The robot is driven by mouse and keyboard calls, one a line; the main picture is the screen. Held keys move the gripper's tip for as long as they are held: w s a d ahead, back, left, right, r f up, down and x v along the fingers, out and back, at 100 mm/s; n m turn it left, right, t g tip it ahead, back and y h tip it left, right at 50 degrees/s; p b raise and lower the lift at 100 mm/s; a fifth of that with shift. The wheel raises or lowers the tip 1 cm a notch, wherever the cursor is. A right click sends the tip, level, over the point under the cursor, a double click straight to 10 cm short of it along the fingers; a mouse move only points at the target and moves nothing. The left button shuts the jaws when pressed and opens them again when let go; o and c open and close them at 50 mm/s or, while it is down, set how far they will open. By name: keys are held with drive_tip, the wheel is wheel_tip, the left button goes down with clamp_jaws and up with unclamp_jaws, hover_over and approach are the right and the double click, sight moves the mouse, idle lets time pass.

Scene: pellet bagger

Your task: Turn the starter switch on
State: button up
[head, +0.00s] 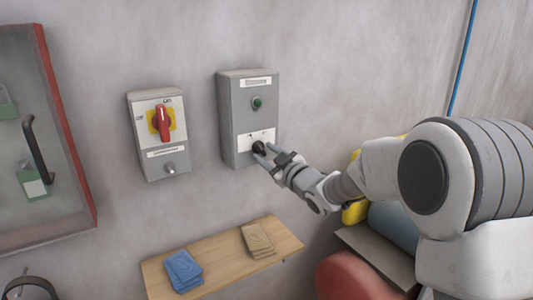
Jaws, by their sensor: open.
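The starter box (227,122) is a grey box on the wall, with a white label at the top and a green button or lamp (257,103) below it. On its lower white plate is a black rotary switch (259,147). My gripper (266,154) is open at this switch, with its fingertips close around or beside it. I cannot tell whether they touch it. The fingers partly hide the switch and the plate, so its position cannot be read.
Left of it hangs a grey box with a red handle (162,122) on a yellow plate. A glass-fronted cabinet (95,190) with a red edge is at far left. Below, a wooden shelf (215,262) holds blue packets (183,270) and tan packets (258,241). A red rounded object (350,278) lies lower right.

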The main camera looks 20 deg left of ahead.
clamp_jaws()
idle(0.3)
drive_tip(key=shift+w+m, duration=0.1)
drive_tip(key=shift+m, duration=0.2)
drive_tip(key=m, duration=0.8)
drive_tip(key=m+p, duration=0.1)
drive_tip(key=m, duration=0.2)
drive_tip(key=shift+s+a, duration=0.15)
drive_tip(key=shift+s, duration=0.05)
drive_tip(key=shift+f+m, duration=0.1)
drive_tip(key=shift+m, duration=0.2)
idle(0.4)
unclamp_jaws()
